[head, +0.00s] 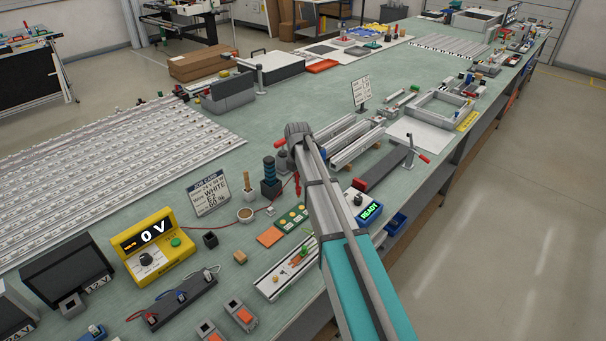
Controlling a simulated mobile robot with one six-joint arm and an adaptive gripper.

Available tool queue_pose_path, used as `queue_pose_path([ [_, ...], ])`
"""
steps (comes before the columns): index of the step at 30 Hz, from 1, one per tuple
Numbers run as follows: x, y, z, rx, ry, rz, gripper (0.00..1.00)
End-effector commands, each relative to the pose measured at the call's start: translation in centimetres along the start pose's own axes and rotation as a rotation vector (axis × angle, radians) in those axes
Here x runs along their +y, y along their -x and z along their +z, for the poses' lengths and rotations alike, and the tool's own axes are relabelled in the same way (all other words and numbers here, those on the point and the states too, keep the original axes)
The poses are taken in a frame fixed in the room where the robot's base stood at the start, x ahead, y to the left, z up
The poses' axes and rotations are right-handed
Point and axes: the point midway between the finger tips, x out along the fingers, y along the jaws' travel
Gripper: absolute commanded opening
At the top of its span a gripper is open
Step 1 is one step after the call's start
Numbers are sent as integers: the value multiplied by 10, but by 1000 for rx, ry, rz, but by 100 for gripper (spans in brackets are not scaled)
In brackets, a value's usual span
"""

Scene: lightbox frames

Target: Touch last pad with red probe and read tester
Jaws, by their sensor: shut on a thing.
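My arm reaches in from the bottom right, and my gripper (296,172) points down over the bench. It is shut on a slim red probe (297,187), whose tip is small and hard to make out. The yellow tester (152,247) stands at the left front, and its display reads 0 V. A thin red lead runs over the bench from the tester's side. A green board with yellow pads (291,219) lies just below the gripper. A pale strip with small parts (281,275) lies nearer, partly behind my arm. I cannot tell whether the probe touches anything.
A job card (209,194) stands behind the tester. Long pale strips (110,165) fill the back left.

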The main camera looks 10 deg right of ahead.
Motion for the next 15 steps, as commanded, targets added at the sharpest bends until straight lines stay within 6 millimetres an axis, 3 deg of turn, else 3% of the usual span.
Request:
queue_pose_path([
  [15, -7, 1, 10, 1, -13, -3, 0],
])
